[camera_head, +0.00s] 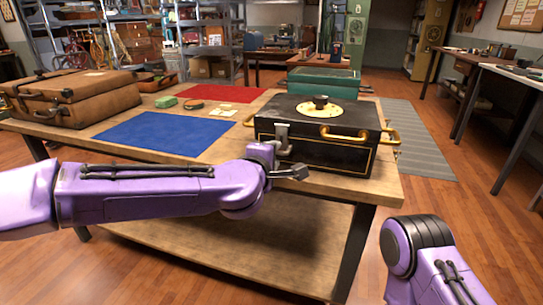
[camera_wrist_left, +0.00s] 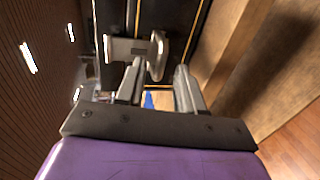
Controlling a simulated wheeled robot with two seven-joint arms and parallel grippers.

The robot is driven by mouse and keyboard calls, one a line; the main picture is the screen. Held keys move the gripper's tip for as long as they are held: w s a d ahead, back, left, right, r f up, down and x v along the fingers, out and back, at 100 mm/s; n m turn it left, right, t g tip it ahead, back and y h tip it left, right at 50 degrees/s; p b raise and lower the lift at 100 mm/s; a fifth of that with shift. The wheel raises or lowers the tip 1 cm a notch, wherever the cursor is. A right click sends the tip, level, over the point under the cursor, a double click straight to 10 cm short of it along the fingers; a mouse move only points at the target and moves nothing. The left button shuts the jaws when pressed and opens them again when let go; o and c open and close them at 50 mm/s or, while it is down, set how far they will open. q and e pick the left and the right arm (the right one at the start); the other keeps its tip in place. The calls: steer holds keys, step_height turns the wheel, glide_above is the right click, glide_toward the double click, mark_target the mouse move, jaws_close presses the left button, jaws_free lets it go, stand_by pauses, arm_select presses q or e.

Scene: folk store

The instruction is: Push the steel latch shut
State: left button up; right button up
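A black box (camera_head: 345,153) with gold trim and brass handles stands on the wooden workbench. A steel latch (camera_head: 282,132) sits on the left part of its front side. In the left wrist view the latch (camera_wrist_left: 155,52) is a T-shaped steel piece against the dark box, just beyond the fingertips. My left gripper (camera_head: 290,170) is low in front of the box, below the latch. In the left wrist view its two fingers (camera_wrist_left: 160,75) are apart with nothing between them. Whether a finger touches the latch I cannot tell. My right gripper is out of view.
A brown suitcase (camera_head: 75,100), a blue mat (camera_head: 155,133), a red mat (camera_head: 215,93) and small green items lie left of the box on the workbench (camera_head: 225,152). A green crate (camera_head: 322,83) stands behind. Open floor lies to the right, with a grey striped mat (camera_head: 425,150).

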arm_select(q)
steer(key=shift+s, duration=0.1)
steer(key=v, duration=1)
steer(key=shift+s+a+p, duration=0.15)
steer(key=shift+p, duration=0.2)
